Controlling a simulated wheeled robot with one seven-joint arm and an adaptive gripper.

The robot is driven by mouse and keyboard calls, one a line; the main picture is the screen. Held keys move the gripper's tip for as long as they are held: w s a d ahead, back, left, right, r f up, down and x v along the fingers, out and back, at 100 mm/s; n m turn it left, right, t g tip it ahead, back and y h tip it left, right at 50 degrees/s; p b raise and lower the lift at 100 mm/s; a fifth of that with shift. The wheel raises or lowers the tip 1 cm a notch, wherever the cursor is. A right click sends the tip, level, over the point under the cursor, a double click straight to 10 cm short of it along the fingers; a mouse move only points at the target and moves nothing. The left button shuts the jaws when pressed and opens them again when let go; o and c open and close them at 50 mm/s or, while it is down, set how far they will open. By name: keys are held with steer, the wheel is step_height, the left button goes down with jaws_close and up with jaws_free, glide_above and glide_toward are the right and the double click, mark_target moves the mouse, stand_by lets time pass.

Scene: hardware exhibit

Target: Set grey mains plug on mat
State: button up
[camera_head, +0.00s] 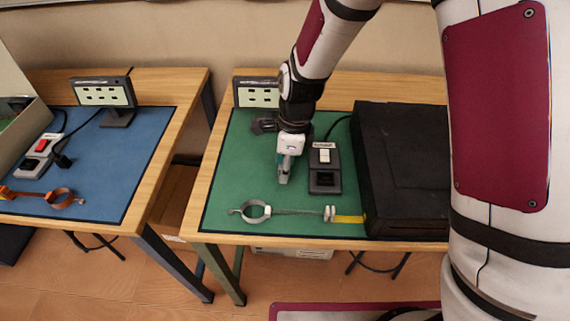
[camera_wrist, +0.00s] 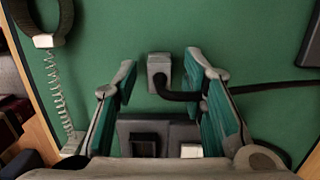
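The grey mains plug (camera_wrist: 158,72) shows in the wrist view, with its black cord (camera_wrist: 265,87) running off to the right. It appears to rest on the green mat (camera_wrist: 230,30). My gripper (camera_wrist: 160,72) is open, one finger on each side of the plug, with a gap on both sides. In the head view my gripper (camera_head: 284,177) points down low over the mat (camera_head: 300,225), left of a black switch box (camera_head: 325,186) with a white rocker. I cannot make out the plug there. The box (camera_wrist: 130,126) also shows between my fingers in the wrist view.
A metal ring tool (camera_head: 256,211) with a coiled wire lies along the front of the mat. A large black case (camera_head: 400,165) stands at the right. A small panel (camera_head: 256,93) is at the back. Another table with a blue mat (camera_head: 115,165) is to the left, across a gap.

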steer(key=shift+r, duration=0.15)
steer(key=s+d+r+n+p, duration=0.1)
steer(key=d+r+n, duration=0.15)
steer(key=r, duration=0.65)
steer(key=s+d+r+n, duration=0.15)
steer(key=d+r, duration=0.25)
steer(key=r, duration=0.5)
steer(key=s+d+r+n+t, duration=0.1)
steer(key=s+d+r+n, duration=0.1)
steer(key=s+d+n, duration=0.2)
steer(key=s+d+r+n+t+h, duration=0.1)
steer(key=s+d+r+n, duration=0.2)
steer(key=s, duration=0.7)
steer(key=s+d+r+n+t, duration=0.1)
steer(key=s+d+r+n, duration=0.1)
steer(key=s+d+n, duration=0.4)
steer(key=shift+s+d+r+n, duration=0.3)
steer(key=shift+s+d+n, duration=0.05)
steer(key=shift+s+n, duration=0.35)
